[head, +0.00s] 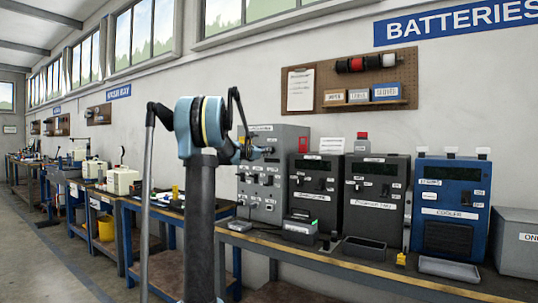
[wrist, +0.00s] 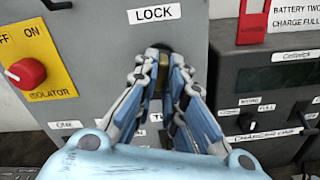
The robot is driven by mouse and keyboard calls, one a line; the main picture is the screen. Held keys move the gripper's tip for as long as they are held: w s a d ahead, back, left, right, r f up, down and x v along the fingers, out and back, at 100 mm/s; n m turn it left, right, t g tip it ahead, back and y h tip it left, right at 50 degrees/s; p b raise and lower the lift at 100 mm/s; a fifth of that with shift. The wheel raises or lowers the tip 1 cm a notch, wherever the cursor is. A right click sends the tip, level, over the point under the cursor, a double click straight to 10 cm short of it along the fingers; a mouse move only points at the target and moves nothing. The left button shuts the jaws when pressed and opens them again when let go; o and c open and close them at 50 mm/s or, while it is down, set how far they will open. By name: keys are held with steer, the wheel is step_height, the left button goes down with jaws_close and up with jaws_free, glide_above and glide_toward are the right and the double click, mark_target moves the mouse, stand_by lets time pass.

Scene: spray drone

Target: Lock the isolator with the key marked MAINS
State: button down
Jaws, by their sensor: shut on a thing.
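The isolator (wrist: 33,80) is a red knob on a yellow OFF/ON plate on a grey cabinet (head: 291,140). To its right, a LOCK label (wrist: 154,14) sits above a dark round lock opening. In the wrist view my gripper (wrist: 161,75) is at this opening, its fingers shut on a small brass-coloured piece (wrist: 162,68) that looks like a key. Its marking cannot be read, and the fingers hide most of it. I cannot tell how deep it sits in the lock. In the head view my gripper (head: 252,153) is against the cabinet's front, partly hidden by my arm.
A red tag (wrist: 265,22) is on the right in the wrist view. A pegboard (head: 350,80) hangs above. Floor at the left is clear.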

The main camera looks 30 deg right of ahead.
steer(key=shift+n, duration=0.5)
steer(key=shift+n, duration=0.9)
steer(key=c, duration=1.6)
jaws_free()
steer(key=v, duration=1.2)
steer(key=shift+f, duration=0.1)
